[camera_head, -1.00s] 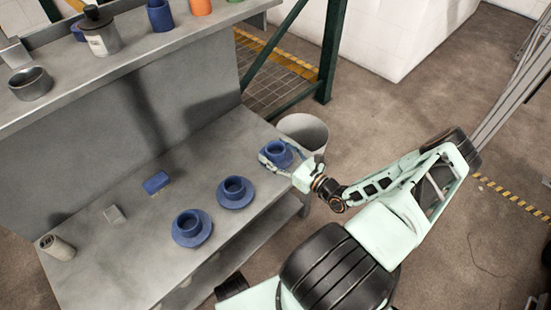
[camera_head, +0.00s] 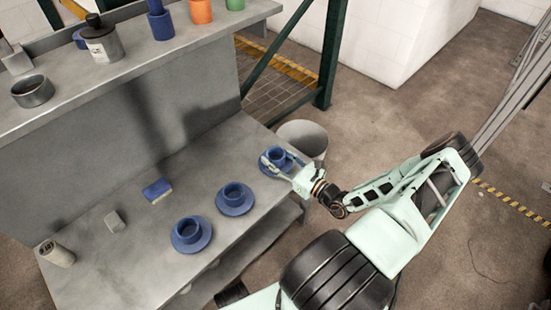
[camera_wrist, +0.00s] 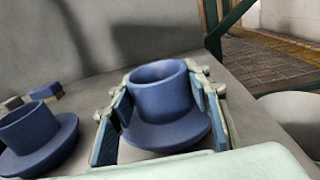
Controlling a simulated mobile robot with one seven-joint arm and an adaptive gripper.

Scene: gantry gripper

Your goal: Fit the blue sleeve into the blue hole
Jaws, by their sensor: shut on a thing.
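A blue cup-like sleeve (camera_head: 275,156) with a wide round flange is at the bench's right end. In the wrist view the sleeve (camera_wrist: 161,92) is upright between my fingers, its open top facing up. My gripper (camera_head: 277,163) is shut on it, one finger on each side of the upper wall. I cannot tell whether its flange touches the bench. Two similar blue flanged pieces, a middle one (camera_head: 235,200) and a left one (camera_head: 191,236), stand on the bench. I cannot make out which opening is the blue hole.
The grey bench (camera_head: 115,270) also holds a blue-and-tan block (camera_head: 157,190), a small grey block (camera_head: 114,221) and a beige cylinder (camera_head: 57,254). The upper shelf has blue (camera_head: 161,26), orange (camera_head: 201,12) and green cylinders. A pale bin (camera_head: 303,137) stands beyond the bench's right end.

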